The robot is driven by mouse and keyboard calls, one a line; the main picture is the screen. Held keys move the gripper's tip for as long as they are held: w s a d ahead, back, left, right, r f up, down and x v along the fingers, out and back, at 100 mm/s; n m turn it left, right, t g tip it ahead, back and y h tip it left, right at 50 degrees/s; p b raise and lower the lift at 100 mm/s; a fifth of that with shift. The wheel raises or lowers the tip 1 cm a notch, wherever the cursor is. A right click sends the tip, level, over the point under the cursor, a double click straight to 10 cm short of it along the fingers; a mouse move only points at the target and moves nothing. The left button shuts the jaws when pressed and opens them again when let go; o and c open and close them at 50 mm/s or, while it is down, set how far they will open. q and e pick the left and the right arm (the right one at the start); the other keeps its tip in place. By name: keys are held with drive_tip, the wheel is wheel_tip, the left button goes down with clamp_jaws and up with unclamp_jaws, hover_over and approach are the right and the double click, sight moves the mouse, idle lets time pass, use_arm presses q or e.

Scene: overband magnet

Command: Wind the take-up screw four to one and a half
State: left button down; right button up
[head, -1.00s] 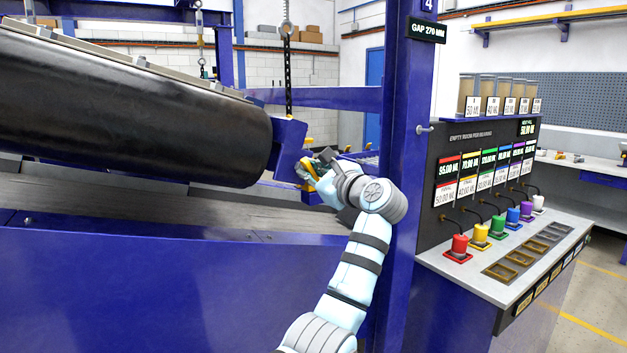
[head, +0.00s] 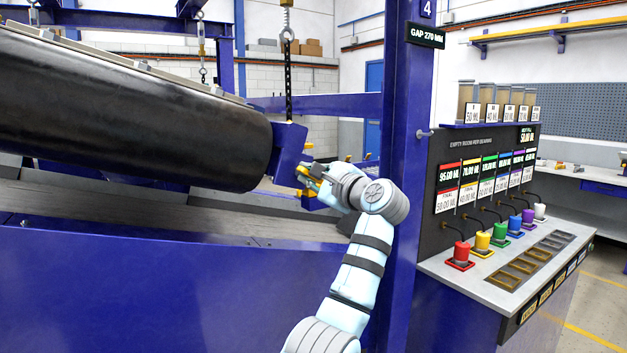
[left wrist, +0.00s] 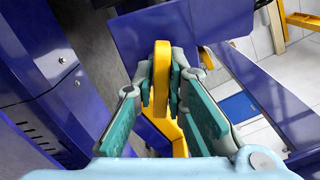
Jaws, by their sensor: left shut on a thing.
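The take-up screw shows a yellow grip (left wrist: 161,78), upright between my fingers in the left wrist view. In the head view its yellow part (head: 302,170) sits beside the blue end bracket (head: 288,147) of the magnet's black drum (head: 130,110). My left gripper (head: 312,178) is shut on this yellow grip; in the left wrist view the gripper (left wrist: 161,95) has a fingertip on each side of it. The screw's thread and any scale are hidden. A sign with a 4 (head: 427,9) is on the blue post. My right gripper is not in view.
The blue post (head: 405,180) stands close to the right of my left arm. A console (head: 490,280) with coloured knobs and displays is further right. A blue conveyor side wall (head: 170,290) lies below the drum. A chain (head: 288,80) hangs above the bracket.

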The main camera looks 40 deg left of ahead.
use_arm(q)
drive_tip(key=n+b, duration=0.1)
drive_tip(key=n, duration=0.2)
drive_tip(key=shift+f, duration=0.15)
drive_tip(key=shift+n, duration=0.9)
drive_tip(key=c, duration=2)
unclamp_jaws()
drive_tip(key=shift+n+b, duration=0.3)
drive_tip(key=shift+n, duration=0.3)
drive_tip(key=o, duration=0.5)
drive_tip(key=shift+c, duration=0.2)
drive_tip(key=shift+r, duration=0.25)
drive_tip(key=shift+r, duration=0.1)
